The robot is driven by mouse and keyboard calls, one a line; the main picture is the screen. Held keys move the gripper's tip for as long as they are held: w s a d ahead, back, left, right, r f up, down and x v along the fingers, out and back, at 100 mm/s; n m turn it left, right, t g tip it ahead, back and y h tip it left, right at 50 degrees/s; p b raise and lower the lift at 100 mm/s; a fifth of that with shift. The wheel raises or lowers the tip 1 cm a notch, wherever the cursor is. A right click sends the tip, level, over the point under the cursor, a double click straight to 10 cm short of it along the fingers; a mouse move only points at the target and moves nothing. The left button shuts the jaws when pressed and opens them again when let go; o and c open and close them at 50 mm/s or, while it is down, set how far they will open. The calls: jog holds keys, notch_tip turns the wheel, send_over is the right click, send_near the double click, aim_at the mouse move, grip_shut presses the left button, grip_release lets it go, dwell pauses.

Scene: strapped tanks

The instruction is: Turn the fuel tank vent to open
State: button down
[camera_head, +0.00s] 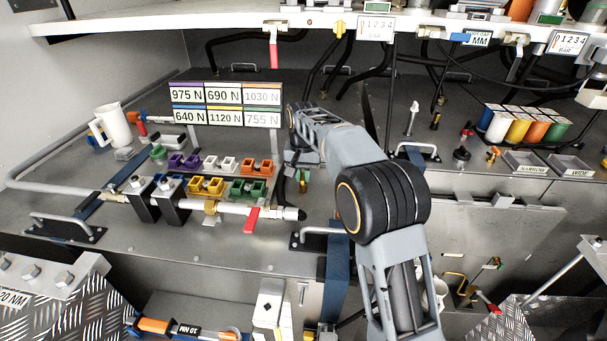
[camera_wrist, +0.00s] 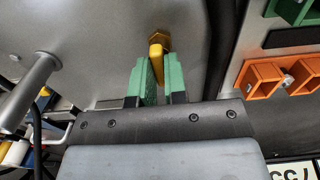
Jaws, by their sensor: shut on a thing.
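A small yellow handle (camera_wrist: 156,54) on a brass hex fitting (camera_wrist: 160,39) shows in the wrist view, set in a grey metal surface. I take it for the fuel tank vent, but no label on it can be read. My gripper (camera_wrist: 159,72) has its two green fingers on either side of the handle and is shut on it. The handle stands lengthwise between the fingers; its open or closed setting cannot be told. In the head view my arm largely hides this spot, with only a bit of green and yellow showing beside the arm's end.
Left of my arm, a white pipe with a red lever (camera_head: 251,219) and rows of coloured blocks (camera_head: 207,186) stand before a label board (camera_head: 226,105). Orange blocks (camera_wrist: 264,78) lie right of the fingers in the wrist view. A grey post (camera_wrist: 30,90) stands left.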

jog(key=n, duration=0.4)
jog(key=shift+n, duration=0.3)
jog(key=n, duration=0.4)
jog(key=shift+n, duration=0.3)
jog(key=n, duration=0.4)
jog(key=shift+n, duration=2.2)
jog(key=c, duration=1.2)
grip_release()
jog(key=shift+o, duration=0.2)
